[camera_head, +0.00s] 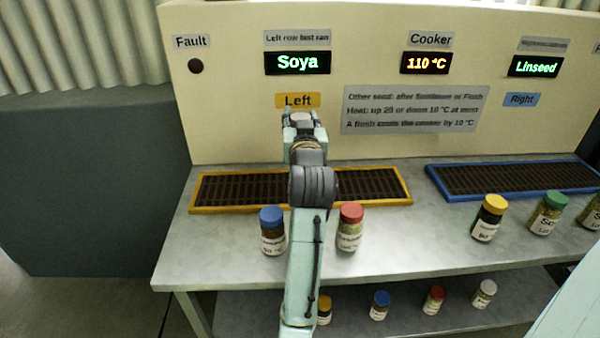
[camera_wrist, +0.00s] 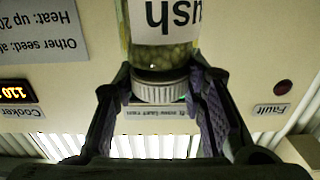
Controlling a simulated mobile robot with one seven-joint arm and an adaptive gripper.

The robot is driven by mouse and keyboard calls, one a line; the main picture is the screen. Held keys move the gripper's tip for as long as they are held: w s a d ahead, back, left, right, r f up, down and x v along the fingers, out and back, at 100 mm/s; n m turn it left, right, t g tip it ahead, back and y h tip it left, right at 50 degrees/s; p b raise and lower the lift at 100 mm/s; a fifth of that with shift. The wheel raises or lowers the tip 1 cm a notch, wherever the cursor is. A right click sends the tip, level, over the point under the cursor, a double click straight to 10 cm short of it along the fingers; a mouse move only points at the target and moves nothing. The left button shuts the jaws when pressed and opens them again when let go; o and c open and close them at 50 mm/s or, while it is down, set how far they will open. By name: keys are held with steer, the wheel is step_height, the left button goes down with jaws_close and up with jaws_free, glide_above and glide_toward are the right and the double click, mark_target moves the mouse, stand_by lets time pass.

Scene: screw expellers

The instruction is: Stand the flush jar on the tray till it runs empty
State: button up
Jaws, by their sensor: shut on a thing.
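The flush jar (camera_wrist: 163,55) is clear, with pale contents, a white cap and a label whose visible end reads "ush"; the wrist picture is upside down, so the jar is upright, cap up. My gripper (camera_wrist: 160,92) is shut on it near the cap. In the head view my gripper (camera_head: 302,122) is in front of the panel, under the "Left" sign, seemingly above the back of the yellow-framed tray (camera_head: 235,190); the jar's body is hidden there by my arm. A blue-framed tray (camera_head: 510,179) lies at the right under the "Right" sign.
Blue-capped (camera_head: 272,231) and red-capped (camera_head: 350,228) jars stand before the yellow tray. Yellow-capped (camera_head: 489,219) and green-capped (camera_head: 545,213) jars stand before the blue one. More jars are on the lower shelf (camera_head: 455,315). The panel (camera_head: 220,125) shows Soya, 110 °C and Linseed.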

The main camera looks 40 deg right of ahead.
step_height(320, 180, down, 4)
steer(key=shift+s+f+p, duration=0.15)
steer(key=shift+f+p, duration=0.05)
steer(key=shift+p, duration=0.2)
steer(key=shift+f+p, duration=0.4)
steer(key=shift+f, duration=2.1)
steer(key=shift+f, duration=0.1)
steer(key=shift+f, duration=0.15)
steer(key=o, duration=1.4)
